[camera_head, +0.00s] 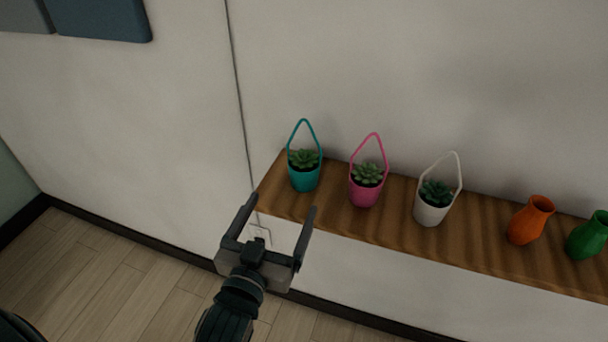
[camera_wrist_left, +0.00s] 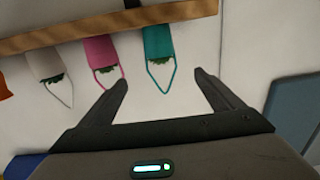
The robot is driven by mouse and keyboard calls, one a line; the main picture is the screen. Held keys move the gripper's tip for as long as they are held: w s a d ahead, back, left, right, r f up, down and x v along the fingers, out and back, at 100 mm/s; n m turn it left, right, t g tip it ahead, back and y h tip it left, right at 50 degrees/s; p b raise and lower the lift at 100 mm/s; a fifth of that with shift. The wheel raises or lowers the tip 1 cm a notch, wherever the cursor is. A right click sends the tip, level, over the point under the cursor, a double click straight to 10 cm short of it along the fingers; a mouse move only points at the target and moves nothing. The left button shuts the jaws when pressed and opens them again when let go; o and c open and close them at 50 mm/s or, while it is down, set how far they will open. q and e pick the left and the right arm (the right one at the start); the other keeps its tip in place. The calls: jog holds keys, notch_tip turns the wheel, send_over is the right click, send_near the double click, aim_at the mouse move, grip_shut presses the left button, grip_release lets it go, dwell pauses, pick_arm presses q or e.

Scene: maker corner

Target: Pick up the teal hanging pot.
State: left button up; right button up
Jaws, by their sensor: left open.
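The teal hanging pot (camera_head: 304,179) stands upright at the left end of a wooden shelf, with a green succulent in it and a thin teal loop handle above. My left gripper (camera_head: 279,207) is open and empty, in front of the shelf's left end, apart from the pot. In the left wrist view the teal pot (camera_wrist_left: 158,42) appears upside down, with its handle reaching down between the two open fingers (camera_wrist_left: 162,84). My right gripper is in neither view.
The wooden shelf (camera_head: 399,232) also holds a pink hanging pot (camera_head: 365,194), a white hanging pot (camera_head: 431,211), an orange vase (camera_head: 529,220) and a green vase (camera_head: 588,238). The wall is close behind. A wall outlet (camera_head: 259,234) sits below the shelf's left end.

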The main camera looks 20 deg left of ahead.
pick_arm(q)
jog(key=w+b, duration=0.1)
jog(key=p, duration=0.2)
send_near(304, 156)
jog(key=shift+w+d+r, duration=0.25)
jog(key=shift+w+r, duration=0.1)
jog(key=shift+r, duration=0.25)
jog(key=shift+w+d+r, duration=0.25)
jog(key=shift+w+r, duration=0.15)
jog(key=shift+r, duration=0.2)
jog(key=shift+w+r+p, duration=0.1)
jog(key=shift+w+p, duration=0.2)
jog(key=w+p, duration=0.2)
jog(key=w, duration=0.1)
jog(key=shift+w+r, duration=0.15)
jog(key=shift+w, duration=0.65)
jog(key=c, duration=1.8)
